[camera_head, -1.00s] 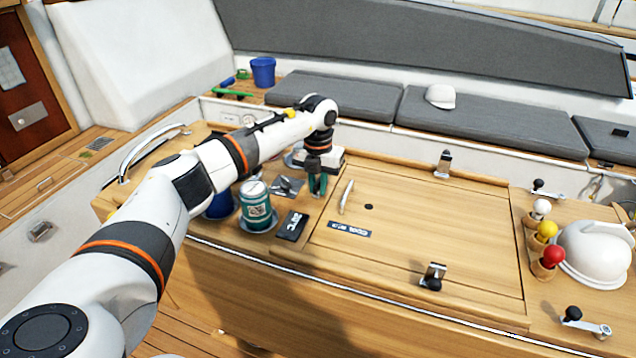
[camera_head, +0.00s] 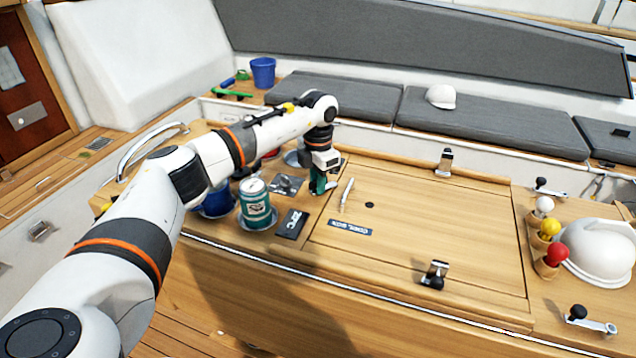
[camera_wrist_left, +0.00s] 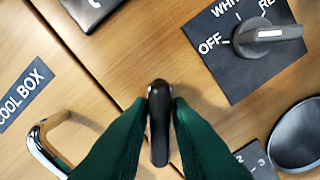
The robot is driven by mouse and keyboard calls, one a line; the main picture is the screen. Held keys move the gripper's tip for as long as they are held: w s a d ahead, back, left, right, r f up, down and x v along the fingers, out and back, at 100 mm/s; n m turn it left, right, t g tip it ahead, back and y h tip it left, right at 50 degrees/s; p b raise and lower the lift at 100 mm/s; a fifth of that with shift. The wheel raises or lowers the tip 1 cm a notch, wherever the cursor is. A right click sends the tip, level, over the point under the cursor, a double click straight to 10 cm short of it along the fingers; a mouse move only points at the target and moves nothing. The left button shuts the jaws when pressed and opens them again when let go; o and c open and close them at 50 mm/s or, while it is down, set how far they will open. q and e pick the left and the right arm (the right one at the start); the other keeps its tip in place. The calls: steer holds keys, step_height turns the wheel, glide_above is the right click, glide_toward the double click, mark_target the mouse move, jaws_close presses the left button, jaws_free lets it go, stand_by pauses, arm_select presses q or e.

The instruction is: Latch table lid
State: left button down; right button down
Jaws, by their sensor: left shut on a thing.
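The closed wooden lid (camera_head: 415,220) lies in the table top, with a metal handle (camera_head: 347,195) near its left edge and a "COOL BOX" label (camera_head: 350,227). My left gripper (camera_head: 318,187) is low at the lid's left edge. In the left wrist view its green fingers (camera_wrist_left: 159,105) are shut on a small black latch lever (camera_wrist_left: 159,125) beside the lid seam. The head view hides this lever behind the gripper. Two metal latches with black ends, one at the back edge (camera_head: 444,161) and one at the front (camera_head: 434,274), sit on the lid's borders. My right gripper is not in view.
A rotary switch (camera_wrist_left: 268,34) sits close to the gripper. Coloured knobs (camera_head: 549,228) and a white helmet (camera_head: 595,252) are at right. The lid top is clear.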

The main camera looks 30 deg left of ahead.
arm_select(q)
steer(key=m, duration=0.5)
steer(key=shift+m+b, duration=0.3)
steer(key=shift+b, duration=0.05)
steer(key=m, duration=0.4)
steer(key=shift+m, duration=0.3)
steer(key=shift+r, duration=0.1)
steer(key=c, duration=1.4)
jaws_free()
steer(key=shift+c, duration=0.2)
steer(key=shift+b, duration=0.3)
step_height(320, 180, up, 12)
steer(key=b, duration=0.2)
